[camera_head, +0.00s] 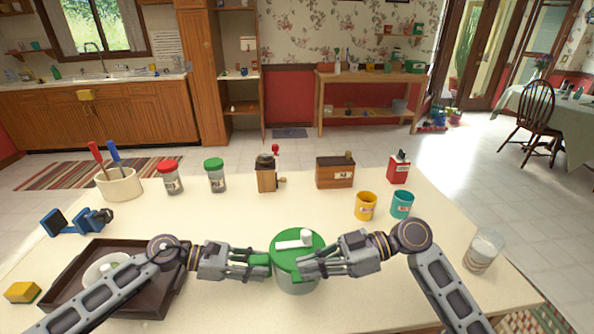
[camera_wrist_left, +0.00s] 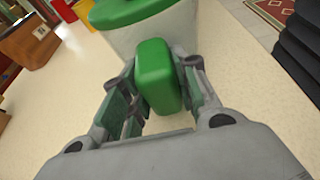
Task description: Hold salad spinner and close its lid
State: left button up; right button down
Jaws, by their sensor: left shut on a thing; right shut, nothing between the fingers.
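The salad spinner (camera_head: 296,284) is a pale bowl standing at the front middle of the table. Its green lid (camera_head: 288,262), with a white crank (camera_head: 294,240) on top, covers the bowl's mouth; I cannot tell whether it is fully seated. My left gripper (camera_head: 260,266) is shut on the spinner's green side handle. In the left wrist view the handle (camera_wrist_left: 157,75) sits between the fingers (camera_wrist_left: 160,95), beside the bowl (camera_wrist_left: 135,38). My right gripper (camera_head: 308,264) is shut and empty at the lid's right part, hiding some of it; contact is unclear.
A dark tray (camera_head: 165,304) with a white dish lies at left, partly behind my left arm. Yellow (camera_head: 366,207) and teal (camera_head: 402,205) cups and a clear glass (camera_head: 482,252) stand at right. Jars, a grinder (camera_head: 266,178) and a wooden box (camera_head: 335,173) line the back.

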jog(key=shift+s+f, duration=0.15)
jog(key=shift+f, duration=0.25)
dwell(0.4)
jog(key=shift+r, duration=1.9)
jog(key=v, duration=1)
jog(key=shift+s+r, duration=0.1)
pick_arm(q)
jog(key=o, duration=1.1)
